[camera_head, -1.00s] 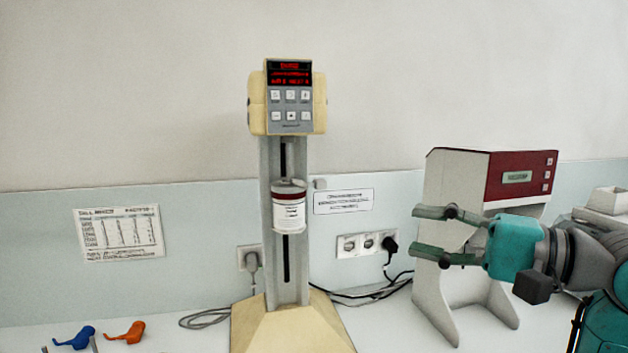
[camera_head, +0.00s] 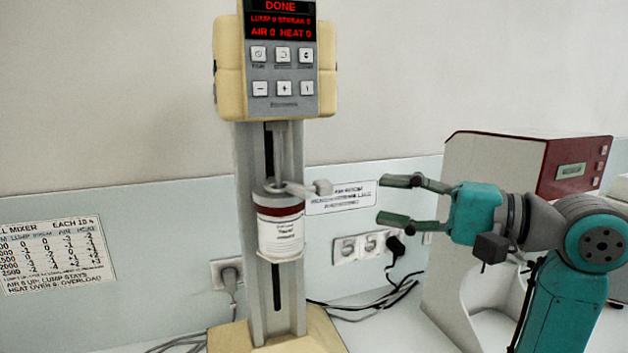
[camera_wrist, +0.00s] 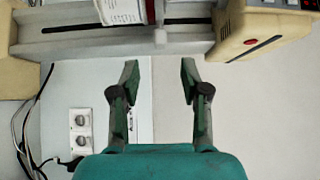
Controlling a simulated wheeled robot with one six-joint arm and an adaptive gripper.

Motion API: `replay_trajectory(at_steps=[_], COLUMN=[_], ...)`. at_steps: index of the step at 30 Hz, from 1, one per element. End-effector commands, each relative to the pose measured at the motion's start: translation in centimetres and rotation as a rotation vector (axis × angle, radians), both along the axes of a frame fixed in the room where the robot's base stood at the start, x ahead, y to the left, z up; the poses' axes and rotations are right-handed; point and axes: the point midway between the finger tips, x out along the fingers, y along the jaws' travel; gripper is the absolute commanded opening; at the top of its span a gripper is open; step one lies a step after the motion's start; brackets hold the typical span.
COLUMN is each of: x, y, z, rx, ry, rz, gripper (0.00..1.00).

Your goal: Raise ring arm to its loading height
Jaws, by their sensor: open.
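The mixer (camera_head: 270,200) stands upright left of centre in the head view, with a cream head and a grey slotted column. A white jar (camera_head: 281,232) with a dark red band sits against the column at mid height. A pale arm with a knob (camera_head: 322,187) sticks out to the right at the jar's top; the knob also shows in the wrist view (camera_wrist: 160,37). My gripper (camera_head: 385,199) is open and empty, to the right of the knob and apart from it. In the wrist view its fingers (camera_wrist: 158,75) point at the column, with the knob beyond the gap.
The mixer's display (camera_head: 280,20) reads DONE, with LUMP, STREAK, AIR and HEAT at 0. A white and red machine (camera_head: 495,200) stands at right, behind my arm. Wall sockets (camera_head: 358,247) with cables lie below my gripper. A chart (camera_head: 55,252) hangs at left.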

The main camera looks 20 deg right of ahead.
Motion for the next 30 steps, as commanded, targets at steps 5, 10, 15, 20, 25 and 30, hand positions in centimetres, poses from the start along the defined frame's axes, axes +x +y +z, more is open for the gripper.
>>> replay_trajectory(at_steps=[5, 10, 15, 20, 25, 30], x=[0.1, 1.0, 3.0, 4.9, 6.6, 7.4], y=[0.1, 1.1, 3.2, 5.1, 6.7, 7.5], z=[0.0, 0.0, 0.0, 0.0, 0.0, 0.0], rx=[0.000, 0.000, 0.000, 0.000, 0.000, 0.000], ry=[0.000, 0.000, 0.000, 0.001, 0.000, 0.000], rz=[0.001, 0.003, 0.005, 0.005, 0.003, 0.001], gripper=[0.46, 0.46, 0.46, 0.46, 0.46, 0.46])
